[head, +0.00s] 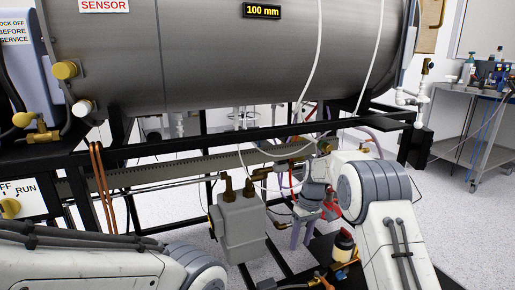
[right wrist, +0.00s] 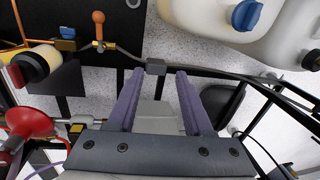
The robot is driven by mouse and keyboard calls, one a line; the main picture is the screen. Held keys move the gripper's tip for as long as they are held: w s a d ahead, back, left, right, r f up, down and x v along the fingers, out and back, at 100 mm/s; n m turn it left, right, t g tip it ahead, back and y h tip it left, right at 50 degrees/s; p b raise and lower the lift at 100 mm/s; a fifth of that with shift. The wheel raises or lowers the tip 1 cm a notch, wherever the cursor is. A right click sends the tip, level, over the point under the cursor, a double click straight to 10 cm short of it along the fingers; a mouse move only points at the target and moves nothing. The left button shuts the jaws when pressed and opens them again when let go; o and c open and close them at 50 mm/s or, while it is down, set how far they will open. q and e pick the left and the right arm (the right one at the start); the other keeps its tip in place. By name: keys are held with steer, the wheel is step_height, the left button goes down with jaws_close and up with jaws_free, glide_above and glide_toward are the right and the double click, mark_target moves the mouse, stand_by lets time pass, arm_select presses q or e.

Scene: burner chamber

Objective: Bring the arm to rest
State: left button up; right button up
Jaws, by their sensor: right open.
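My right arm (head: 390,235) comes in from the lower right of the head view and bends over at its grey joint. My right gripper (head: 301,238) hangs among the pipes under the large steel cylinder, its purple fingers partly hidden by fittings. In the right wrist view the right gripper (right wrist: 159,78) is open, with its two purple fingers apart. A small grey block (right wrist: 156,67) on a dark tube shows between the fingertips; I cannot tell if they touch it. My left arm (head: 95,265) lies across the lower left of the head view; its gripper is out of frame.
The steel cylinder (head: 230,55) rests on a black frame (head: 220,150). A grey meter-like box (head: 240,225) stands left of the right gripper. A cart (head: 475,115) stands at the right.

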steer(key=s+a+r+n+p, duration=0.1)
steer(key=s+a+r, duration=0.45)
steer(key=s, duration=0.35)
steer(key=s+a+r, duration=0.5)
steer(key=s+a, duration=0.1)
steer(key=s, duration=0.3)
steer(key=s+d+r+n+p, duration=0.1)
steer(key=s+d+p, duration=0.1)
steer(key=s, duration=1.8)
step_height(320, 180, up, 38)
steer(key=p, duration=3.7)
steer(key=shift+s+t+p, duration=0.25)
steer(key=shift+t+p, duration=0.15)
steer(key=shift+f, duration=0.15)
